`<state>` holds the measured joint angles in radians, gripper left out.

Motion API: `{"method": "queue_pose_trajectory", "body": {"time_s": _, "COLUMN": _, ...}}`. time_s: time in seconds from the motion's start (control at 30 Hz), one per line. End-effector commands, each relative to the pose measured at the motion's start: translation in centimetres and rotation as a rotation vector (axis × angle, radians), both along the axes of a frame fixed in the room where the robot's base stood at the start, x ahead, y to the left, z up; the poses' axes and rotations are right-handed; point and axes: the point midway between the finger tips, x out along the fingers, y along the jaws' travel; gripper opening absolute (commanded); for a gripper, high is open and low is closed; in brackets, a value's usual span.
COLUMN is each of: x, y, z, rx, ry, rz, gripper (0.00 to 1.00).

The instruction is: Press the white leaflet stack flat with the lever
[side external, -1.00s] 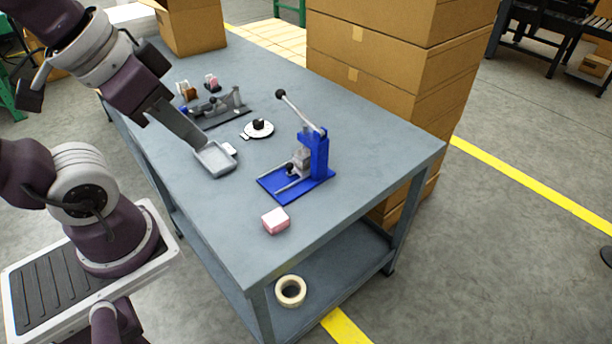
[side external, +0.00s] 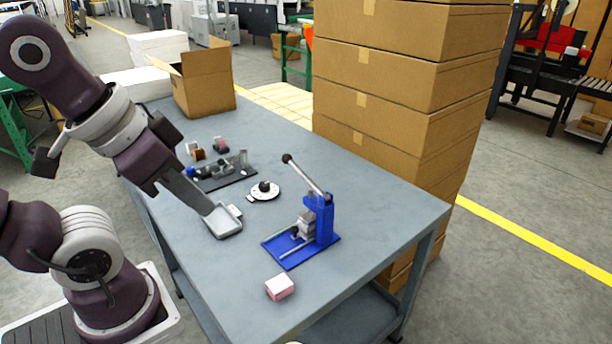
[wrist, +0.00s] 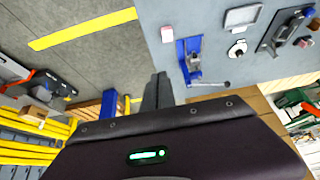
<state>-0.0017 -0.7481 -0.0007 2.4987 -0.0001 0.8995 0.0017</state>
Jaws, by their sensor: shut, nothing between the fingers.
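The blue press (side external: 322,225) stands on the table. Its lever (side external: 306,177) is raised and slants up to a dark knob. The press also shows in the wrist view (wrist: 189,58). A pale pink-and-white block (side external: 280,287) lies apart from it, near the table's front edge; it also shows in the wrist view (wrist: 167,34). I cannot tell whether this block is the white leaflet stack. A light grey part inside the press is partly hidden. My gripper (side external: 208,209) is shut and empty, its tips overlapping the grey tray in the side view, apart from the lever.
The grey tray (side external: 226,226) lies left of the press. A white disc with a dark knob (side external: 264,190) and a dark fixture (side external: 225,174) sit behind. Stacked cartons (side external: 385,95) tower beyond the table's far edge. An open carton (side external: 205,85) stands at the back.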

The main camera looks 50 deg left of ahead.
Motion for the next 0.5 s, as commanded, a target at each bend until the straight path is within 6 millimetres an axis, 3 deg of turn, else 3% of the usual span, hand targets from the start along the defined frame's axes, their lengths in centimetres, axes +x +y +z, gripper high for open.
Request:
{"method": "queue_pose_trajectory", "body": {"time_s": 0.07, "x": 1.1, "y": 0.3, "z": 0.4, "rx": 0.016, "ry": 0.002, "rz": 0.006, "gripper": 0.00}}
{"method": "queue_pose_trajectory", "body": {"time_s": 0.13, "x": 3.6, "y": 1.1, "z": 1.3, "rx": 0.050, "ry": 0.005, "rz": 0.014, "gripper": 0.00}}
{"method": "queue_pose_trajectory", "body": {"time_s": 0.23, "x": 9.5, "y": 3.5, "z": 2.5, "rx": 0.115, "ry": 0.014, "rz": 0.015, "gripper": 0.00}}
{"method": "queue_pose_trajectory", "body": {"time_s": 0.4, "x": 19.8, "y": 10.7, "z": 2.5, "rx": 0.175, "ry": 0.016, "rz": -0.004, "gripper": 0.00}}
{"method": "queue_pose_trajectory", "body": {"time_s": 0.5, "x": 23.8, "y": 15.4, "z": 1.5, "rx": 0.180, "ry": 0.003, "rz": -0.008, "gripper": 0.00}}
